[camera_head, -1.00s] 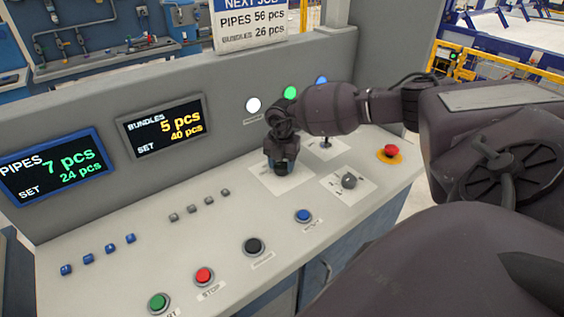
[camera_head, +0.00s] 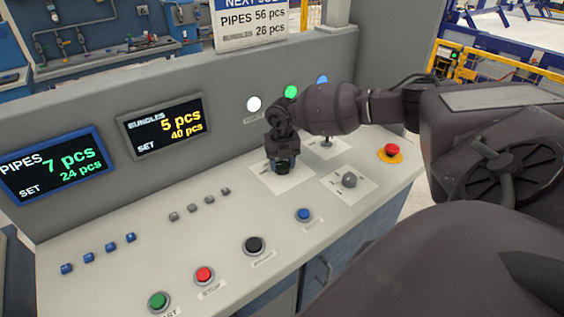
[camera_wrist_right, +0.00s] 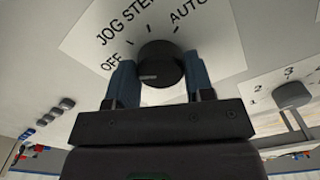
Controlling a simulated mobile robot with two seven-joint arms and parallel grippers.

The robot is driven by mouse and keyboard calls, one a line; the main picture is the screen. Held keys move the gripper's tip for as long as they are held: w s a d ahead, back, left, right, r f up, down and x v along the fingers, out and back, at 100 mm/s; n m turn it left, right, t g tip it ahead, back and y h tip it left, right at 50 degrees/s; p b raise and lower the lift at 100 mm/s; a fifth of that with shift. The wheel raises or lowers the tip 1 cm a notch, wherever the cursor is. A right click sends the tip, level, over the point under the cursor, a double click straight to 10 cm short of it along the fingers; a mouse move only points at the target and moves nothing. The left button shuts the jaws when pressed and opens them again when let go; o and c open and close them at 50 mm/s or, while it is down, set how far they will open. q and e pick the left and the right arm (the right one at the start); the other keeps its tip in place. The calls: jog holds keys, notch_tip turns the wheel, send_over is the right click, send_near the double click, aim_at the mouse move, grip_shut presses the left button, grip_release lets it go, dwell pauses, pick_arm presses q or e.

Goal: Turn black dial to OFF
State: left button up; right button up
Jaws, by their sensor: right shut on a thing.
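The black dial (camera_wrist_right: 160,63) sits on a white plate (camera_wrist_right: 88,45) printed OFF, JOG, STEP and AUTO. In the right wrist view, a pale mark shows on the dial's left side, the side of the OFF label; whether it lines up exactly with OFF I cannot tell. My right gripper (camera_wrist_right: 158,80) has one blue finger on each side of the dial and is shut on it. In the head view, my right gripper (camera_head: 282,163) points down over the white plate and mostly hides the dial. My left gripper is not in view.
A grey selector knob (camera_head: 349,180) is close by on the right, with a small lever (camera_head: 327,141) behind it. A red emergency button (camera_head: 391,150) is farther right. Blue (camera_head: 304,215), black (camera_head: 254,245), red (camera_head: 204,275) and green (camera_head: 158,301) buttons line the console front.

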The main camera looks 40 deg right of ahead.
aim_at(282, 164)
jog(key=o, duration=0.8)
jog(key=shift+o, duration=0.7)
jog(key=shift+r, duration=0.25)
notch_tip(282, 164, up, 10)
jog(key=shift+r, duration=0.2)
